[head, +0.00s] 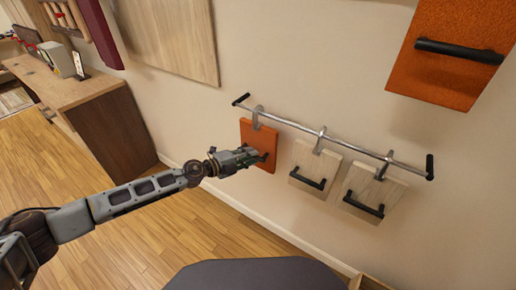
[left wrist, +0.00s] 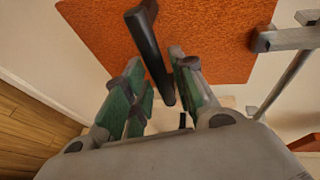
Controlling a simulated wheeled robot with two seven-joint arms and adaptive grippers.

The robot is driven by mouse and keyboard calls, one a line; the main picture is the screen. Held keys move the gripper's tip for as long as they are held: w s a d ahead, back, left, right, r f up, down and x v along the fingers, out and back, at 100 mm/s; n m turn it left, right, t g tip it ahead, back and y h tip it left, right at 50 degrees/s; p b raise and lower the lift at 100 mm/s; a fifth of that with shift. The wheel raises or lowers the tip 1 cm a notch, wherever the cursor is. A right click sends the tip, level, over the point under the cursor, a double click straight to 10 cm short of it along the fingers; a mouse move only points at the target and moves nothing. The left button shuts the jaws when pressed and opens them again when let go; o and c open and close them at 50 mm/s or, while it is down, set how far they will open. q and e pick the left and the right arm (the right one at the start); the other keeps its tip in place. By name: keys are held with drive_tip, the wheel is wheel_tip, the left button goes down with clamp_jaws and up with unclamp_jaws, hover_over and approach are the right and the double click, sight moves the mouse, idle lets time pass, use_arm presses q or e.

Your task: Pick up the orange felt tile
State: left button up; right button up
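The orange felt tile (head: 258,138) hangs by a metal hook from a rail on the wall and has a black bar handle. In the left wrist view the orange felt tile (left wrist: 215,35) fills the upper part, with its black handle (left wrist: 150,45) running down between my fingers. My left gripper (head: 257,157) is at the handle, in front of the tile's lower part. In the left wrist view the gripper (left wrist: 158,65) is open, its green-sided fingers on both sides of the handle with some space showing. My right gripper is not in view.
Two pale wood tiles (head: 316,163) (head: 377,183) with black handles hang to the right on the same rail (head: 343,142). A larger orange panel (head: 443,75) is on the wall at upper right. A wooden desk (head: 75,90) stands at left. The floor between is clear.

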use_arm(q)
drive_tip(key=shift+x, duration=0.9)
clamp_jaws()
